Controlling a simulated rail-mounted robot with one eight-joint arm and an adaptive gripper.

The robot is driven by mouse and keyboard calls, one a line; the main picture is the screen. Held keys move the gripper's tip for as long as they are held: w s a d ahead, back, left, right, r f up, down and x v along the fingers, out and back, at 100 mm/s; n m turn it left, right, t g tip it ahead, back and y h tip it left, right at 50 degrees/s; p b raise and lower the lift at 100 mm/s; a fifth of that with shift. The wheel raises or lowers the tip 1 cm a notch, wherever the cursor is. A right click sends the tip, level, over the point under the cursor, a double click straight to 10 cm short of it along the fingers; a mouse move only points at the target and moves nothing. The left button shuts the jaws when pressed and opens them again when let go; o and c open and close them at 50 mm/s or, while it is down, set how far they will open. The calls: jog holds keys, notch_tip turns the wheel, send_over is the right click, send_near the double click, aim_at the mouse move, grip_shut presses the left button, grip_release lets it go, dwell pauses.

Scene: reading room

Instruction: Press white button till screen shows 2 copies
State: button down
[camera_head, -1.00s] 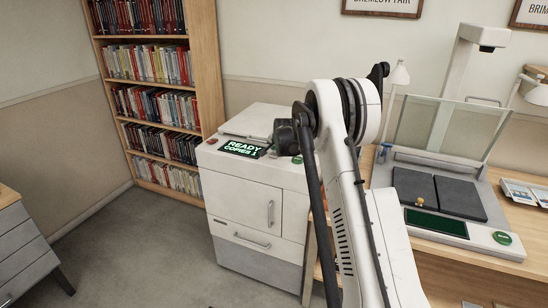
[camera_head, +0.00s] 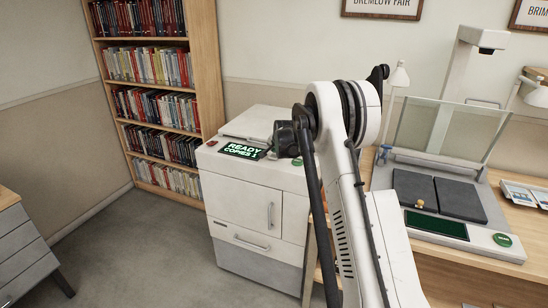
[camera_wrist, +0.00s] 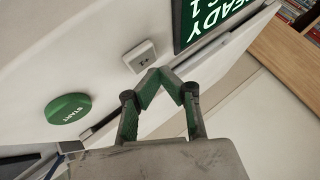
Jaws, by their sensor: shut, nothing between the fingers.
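In the wrist view the screen (camera_wrist: 205,20) is partly cut off at the top. The small white square button (camera_wrist: 140,57) with a dark mark sits on the white panel between the screen and a round green START button (camera_wrist: 68,117). My gripper (camera_wrist: 158,76) is shut and empty. Its fingertips appear close to the white button's lower right edge in the wrist view; I cannot tell whether they touch. In the head view the white button is hidden by my wrist.
The green START button also shows in the head view (camera_head: 297,162), right of my wrist. A red button (camera_head: 211,143) is left of the screen. A desk (camera_head: 475,265) with a book scanner (camera_head: 440,195) stands to the right. A bookshelf (camera_head: 207,70) is behind.

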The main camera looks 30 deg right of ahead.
aim_at(274, 156)
jog(key=shift+f, duration=0.1)
jog(key=shift+f+b, duration=0.35)
jog(key=shift+b, duration=0.2)
jog(key=shift+f+b, duration=0.45)
jog(key=shift+f, duration=0.05)
dwell(0.9)
jog(key=shift+r, duration=0.95)
jog(key=shift+r, duration=0.15)
jog(key=shift+r+p, duration=0.95)
jog(key=shift+r, duration=1.4)
